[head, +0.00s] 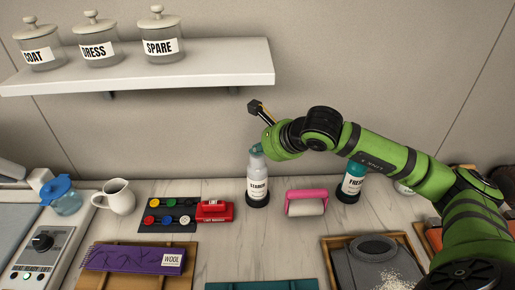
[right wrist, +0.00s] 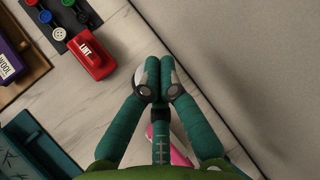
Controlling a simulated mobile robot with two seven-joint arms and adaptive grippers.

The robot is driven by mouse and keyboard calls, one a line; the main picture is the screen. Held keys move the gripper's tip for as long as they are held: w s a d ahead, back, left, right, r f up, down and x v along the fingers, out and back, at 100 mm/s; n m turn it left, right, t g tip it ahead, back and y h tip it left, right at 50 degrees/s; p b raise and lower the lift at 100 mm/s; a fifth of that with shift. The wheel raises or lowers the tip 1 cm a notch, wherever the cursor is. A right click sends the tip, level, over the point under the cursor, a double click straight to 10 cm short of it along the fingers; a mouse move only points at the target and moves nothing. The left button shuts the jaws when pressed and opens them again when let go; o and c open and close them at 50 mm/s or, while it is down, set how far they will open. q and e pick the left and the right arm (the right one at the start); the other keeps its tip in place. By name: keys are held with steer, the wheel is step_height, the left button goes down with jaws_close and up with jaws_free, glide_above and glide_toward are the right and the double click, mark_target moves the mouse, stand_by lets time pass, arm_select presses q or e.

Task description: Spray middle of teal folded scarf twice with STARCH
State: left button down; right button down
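The STARCH bottle (head: 257,188), pale with a white label, stands upright on a dark round base on the counter. My right gripper (head: 256,149) is at the bottle's top, coming from above. In the right wrist view its teal fingers (right wrist: 160,67) are together at the tips and hide most of what lies behind them. I cannot tell whether they touch the bottle. The teal folded scarf (head: 265,286) shows only as a strip at the bottom edge of the head view, and in the right wrist view at lower left (right wrist: 32,145). My left gripper is not in view.
A red LINT box (head: 214,211) is left of the bottle, and a pink-handled roller (head: 306,203) is right. The FRESH bottle (head: 352,183) stands farther right. A purple WOOL scarf (head: 130,258) lies front left. A shelf (head: 200,68) with jars hangs above.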

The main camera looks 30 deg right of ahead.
mark_target(259, 156)
steer(key=shift+s+f, duration=0.3)
steer(key=shift+f, duration=0.45)
steer(key=shift+w+d+r+p, duration=0.15)
steer(key=shift+r+p, duration=0.45)
steer(key=shift+r, duration=0.75)
steer(key=shift+w+a+r+p, duration=0.15)
steer(key=shift+r+p, duration=0.45)
steer(key=shift+r, duration=1.2)
steer(key=shift+d, duration=0.1)
steer(key=shift+r, duration=0.1)
